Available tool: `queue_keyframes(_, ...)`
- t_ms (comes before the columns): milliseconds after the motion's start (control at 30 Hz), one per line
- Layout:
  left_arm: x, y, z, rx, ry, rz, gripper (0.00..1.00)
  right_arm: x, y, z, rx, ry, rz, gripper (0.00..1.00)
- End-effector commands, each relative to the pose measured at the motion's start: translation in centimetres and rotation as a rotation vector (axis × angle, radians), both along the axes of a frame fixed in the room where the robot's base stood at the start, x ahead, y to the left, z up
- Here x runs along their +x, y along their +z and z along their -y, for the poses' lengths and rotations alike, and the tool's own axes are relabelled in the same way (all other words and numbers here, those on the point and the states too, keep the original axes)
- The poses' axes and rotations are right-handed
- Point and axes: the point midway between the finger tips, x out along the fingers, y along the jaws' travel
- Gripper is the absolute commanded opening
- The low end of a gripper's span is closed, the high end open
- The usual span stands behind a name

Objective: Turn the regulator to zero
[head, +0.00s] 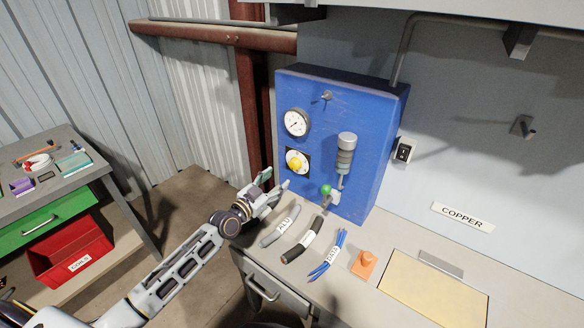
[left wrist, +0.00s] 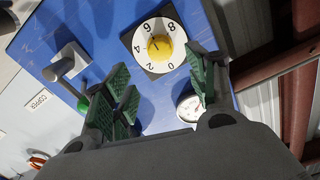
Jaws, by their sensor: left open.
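The regulator is a yellow knob (head: 296,161) on a white dial with a dark square plate, on the front of the blue panel (head: 328,127). In the left wrist view the knob (left wrist: 160,47) has numbers 0, 2, 4, 6 and 8 around it. A small dark mark on it seems to point toward 4 to 6, but it is too small to be sure. My left gripper (head: 274,184) is open and empty, below and left of the knob. In the left wrist view its green-padded fingers (left wrist: 163,92) stand apart, with the knob beyond the gap. My right gripper is out of view.
A pressure gauge (head: 296,122) sits above the knob. A grey cylinder (head: 346,153) and green-knobbed valve (head: 326,190) stick out to its right. Cable bundles (head: 302,241) and an orange piece (head: 364,264) lie on the bench below. A side table (head: 81,184) stands left.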

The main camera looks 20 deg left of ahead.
Motion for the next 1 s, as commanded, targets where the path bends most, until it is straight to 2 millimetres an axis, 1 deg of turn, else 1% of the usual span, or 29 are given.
queue_keyframes(1000, 7.2, 0.1, 2.6, 0.0, 0.0, 0.001, 0.58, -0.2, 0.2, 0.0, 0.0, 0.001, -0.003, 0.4)
